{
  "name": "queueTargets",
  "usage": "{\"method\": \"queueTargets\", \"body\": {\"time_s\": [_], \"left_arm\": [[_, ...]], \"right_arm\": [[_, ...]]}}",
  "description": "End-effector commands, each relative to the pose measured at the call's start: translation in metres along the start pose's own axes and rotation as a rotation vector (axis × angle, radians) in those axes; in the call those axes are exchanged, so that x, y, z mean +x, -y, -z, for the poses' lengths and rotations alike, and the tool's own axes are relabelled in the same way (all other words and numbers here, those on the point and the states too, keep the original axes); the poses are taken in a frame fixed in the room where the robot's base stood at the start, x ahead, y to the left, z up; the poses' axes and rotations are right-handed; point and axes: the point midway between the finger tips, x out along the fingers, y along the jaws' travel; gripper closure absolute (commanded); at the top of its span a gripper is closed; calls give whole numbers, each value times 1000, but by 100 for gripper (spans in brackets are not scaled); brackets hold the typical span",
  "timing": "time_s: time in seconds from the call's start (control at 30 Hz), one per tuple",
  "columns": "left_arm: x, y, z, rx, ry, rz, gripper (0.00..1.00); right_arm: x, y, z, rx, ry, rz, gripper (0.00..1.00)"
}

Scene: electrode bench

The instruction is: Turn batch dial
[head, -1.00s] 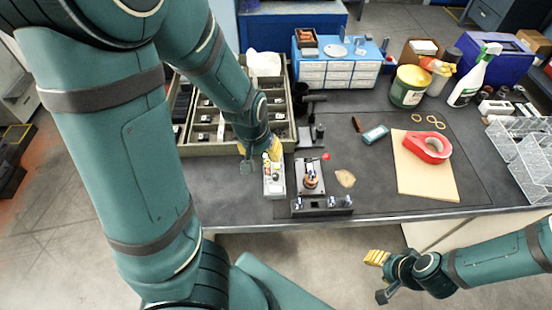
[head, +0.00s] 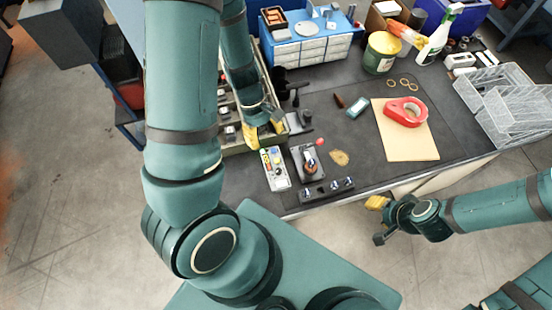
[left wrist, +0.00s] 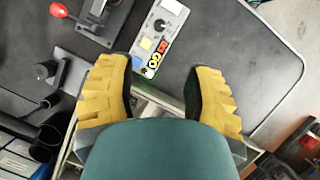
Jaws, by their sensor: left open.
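A small light-grey control panel (head: 275,168) with coloured buttons lies on the dark bench, left of a black fixture. The left wrist view shows this panel (left wrist: 171,16) with a round black knob (left wrist: 160,25) on its pale face, a yellow square and coloured round marks. The knob could be the batch dial; its label is not readable. My left gripper (head: 264,133) is open and empty just behind the panel. In the left wrist view its yellow-padded fingers (left wrist: 158,78) are apart, and the knob is beyond them. My right gripper (head: 379,218) hangs off the bench's front edge; its jaws are unclear.
A red-tipped lever fixture (head: 309,165) and a black block with several knobs (head: 327,190) stand right of the panel. A partitioned tray (head: 231,139) is partly hidden behind my left arm.

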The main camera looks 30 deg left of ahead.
Motion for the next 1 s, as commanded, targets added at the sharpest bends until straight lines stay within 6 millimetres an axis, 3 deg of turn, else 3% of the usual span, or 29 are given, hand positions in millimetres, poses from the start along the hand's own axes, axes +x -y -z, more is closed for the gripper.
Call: {"method": "queueTargets", "body": {"time_s": [0.23, 0.7, 1.0], "left_arm": [[19, 0, -1, -17, 15, 0, 49], [108, 1, -1, -16, 13, 1, 49], [137, 0, -2, -14, 11, -1, 49]], "right_arm": [[6, -3, 0, 1, -1, -2, 53], [41, -14, -9, -3, 11, -5, 53], [50, -18, -15, -7, 24, -4, 53]]}}
